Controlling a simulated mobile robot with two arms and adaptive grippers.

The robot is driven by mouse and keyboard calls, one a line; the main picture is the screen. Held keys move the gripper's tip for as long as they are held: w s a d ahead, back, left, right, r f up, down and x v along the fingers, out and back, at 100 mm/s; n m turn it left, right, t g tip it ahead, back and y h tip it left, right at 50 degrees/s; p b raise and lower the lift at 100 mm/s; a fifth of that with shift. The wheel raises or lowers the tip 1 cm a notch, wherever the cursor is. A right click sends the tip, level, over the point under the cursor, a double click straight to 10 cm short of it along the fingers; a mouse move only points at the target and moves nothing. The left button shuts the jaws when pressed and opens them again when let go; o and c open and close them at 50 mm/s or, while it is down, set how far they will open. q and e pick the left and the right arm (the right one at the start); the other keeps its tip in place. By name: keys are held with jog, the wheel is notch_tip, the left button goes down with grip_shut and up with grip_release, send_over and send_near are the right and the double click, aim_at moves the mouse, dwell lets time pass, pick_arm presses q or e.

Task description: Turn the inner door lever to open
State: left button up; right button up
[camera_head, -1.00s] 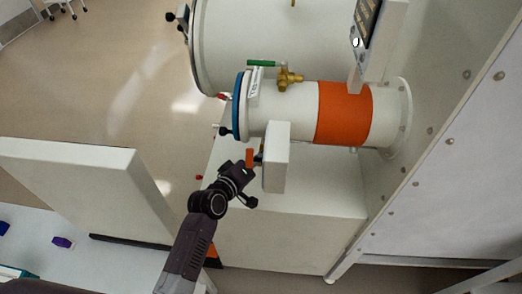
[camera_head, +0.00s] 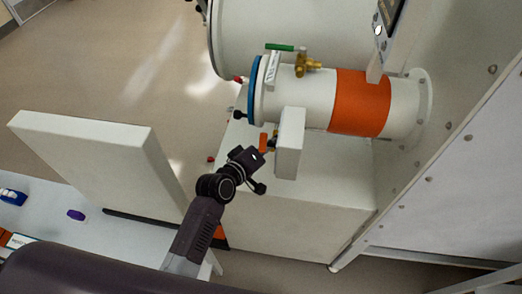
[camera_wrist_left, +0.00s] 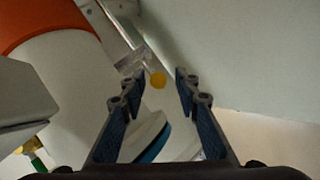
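A small orange lever-like piece (camera_head: 263,142) shows beside the white box (camera_head: 290,143) on the front of the small white tube chamber (camera_head: 305,98). I cannot tell for sure whether it is the inner door lever. My left gripper (camera_head: 258,157) is just in front of it, its fingers partly hidden. In the left wrist view the left gripper (camera_wrist_left: 158,93) is open, with nothing held. My right gripper is out of view.
The tube has an orange band (camera_head: 360,103), a blue ring (camera_head: 253,90) and a green-handled brass valve (camera_head: 307,66) on top. A larger white chamber (camera_head: 290,20) lies behind. A white panel (camera_head: 85,150) stands at left. Open floor (camera_head: 110,70) lies upper left.

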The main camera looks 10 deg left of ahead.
pick_arm(q)
jog(key=v, duration=1.1)
jog(key=shift+w+f, duration=0.1)
